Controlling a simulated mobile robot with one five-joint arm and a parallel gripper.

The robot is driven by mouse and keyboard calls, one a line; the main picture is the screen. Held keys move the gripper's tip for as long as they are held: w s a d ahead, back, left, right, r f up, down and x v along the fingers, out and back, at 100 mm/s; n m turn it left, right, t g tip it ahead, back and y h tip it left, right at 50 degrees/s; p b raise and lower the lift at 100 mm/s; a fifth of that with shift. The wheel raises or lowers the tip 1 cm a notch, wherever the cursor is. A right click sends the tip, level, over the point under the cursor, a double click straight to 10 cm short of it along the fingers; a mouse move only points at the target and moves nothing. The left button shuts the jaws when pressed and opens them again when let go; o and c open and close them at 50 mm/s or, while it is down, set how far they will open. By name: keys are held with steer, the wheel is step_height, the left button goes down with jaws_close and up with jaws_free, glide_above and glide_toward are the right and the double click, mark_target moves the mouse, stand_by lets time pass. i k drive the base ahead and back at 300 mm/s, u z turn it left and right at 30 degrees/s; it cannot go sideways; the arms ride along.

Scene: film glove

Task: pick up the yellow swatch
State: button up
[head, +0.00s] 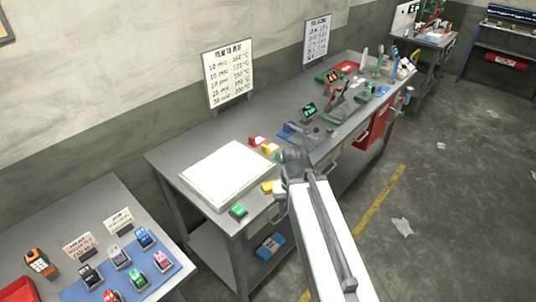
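Two small yellow pieces lie on the long grey workbench (160,161): one yellow piece (268,187) near the front edge, and another yellow piece (269,148) farther back beside a red piece (257,141). I cannot tell which of them is the yellow swatch. The dark end of my arm with my gripper (291,156) is over the bench, to the right of both yellow pieces in the picture. My gripper's fingers are too small and dark to tell open from shut. I see nothing clearly held in it.
A white slab (228,174) lies left of the yellow pieces. A green piece (238,211) sits at the bench's near corner. A blue device (298,132) and several tools stand farther along. A lower table at left holds a blue mat (180,265). The floor at right is mostly open.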

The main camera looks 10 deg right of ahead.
mark_target(268, 149)
steer(key=u, duration=4.05)
steer(key=k, duration=2.55)
steer(key=z, duration=1.15)
steer(key=i, duration=1)
steer(key=u, duration=0.1)
